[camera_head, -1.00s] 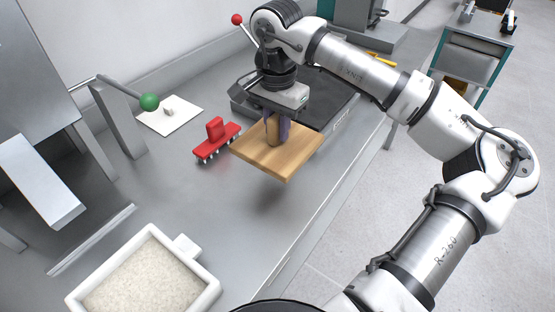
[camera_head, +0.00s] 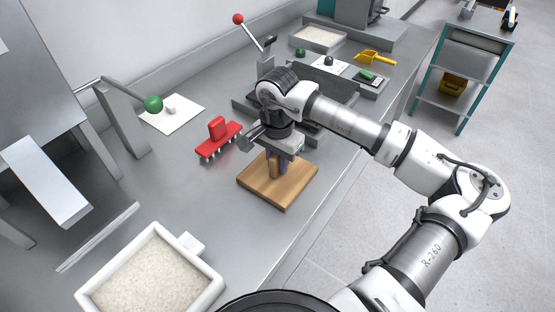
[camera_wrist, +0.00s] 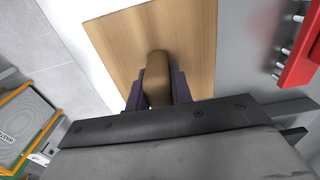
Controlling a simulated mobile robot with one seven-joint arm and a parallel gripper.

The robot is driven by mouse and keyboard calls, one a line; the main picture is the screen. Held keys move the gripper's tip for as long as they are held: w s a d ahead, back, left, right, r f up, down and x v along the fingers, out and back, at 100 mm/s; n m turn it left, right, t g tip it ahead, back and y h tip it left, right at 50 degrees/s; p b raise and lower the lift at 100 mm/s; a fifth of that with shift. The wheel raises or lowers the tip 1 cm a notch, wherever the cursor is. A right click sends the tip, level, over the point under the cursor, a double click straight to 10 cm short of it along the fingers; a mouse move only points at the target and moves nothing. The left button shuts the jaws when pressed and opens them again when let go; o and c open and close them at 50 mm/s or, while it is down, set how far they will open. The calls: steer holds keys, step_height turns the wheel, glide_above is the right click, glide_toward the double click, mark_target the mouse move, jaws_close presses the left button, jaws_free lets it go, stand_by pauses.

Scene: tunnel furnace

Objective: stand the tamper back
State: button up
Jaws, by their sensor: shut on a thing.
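The tamper is a square wooden plate (camera_head: 278,190) with an upright rounded wooden handle. My gripper (camera_head: 277,166) points down from above and is shut on the handle, with dark fingers on its two sides. In the wrist view the handle (camera_wrist: 157,72) stands between the fingers (camera_wrist: 157,92), and the plate (camera_wrist: 185,35) lies beyond them. The plate is about level, over the grey bench top near its front edge. I cannot tell whether its underside touches the bench. The underside is hidden.
A red spiked tool (camera_head: 219,139) lies just left of the plate. A white tray of pale grains (camera_head: 205,280) stands at the front left. A dark slab (camera_head: 335,90) is behind my gripper.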

steer(key=shift+f, duration=0.1)
steer(key=o, duration=0.9)
step_height(320, 180, up, 12)
steer(key=shift+r+b, duration=0.15)
steer(key=shift+b, duration=0.95)
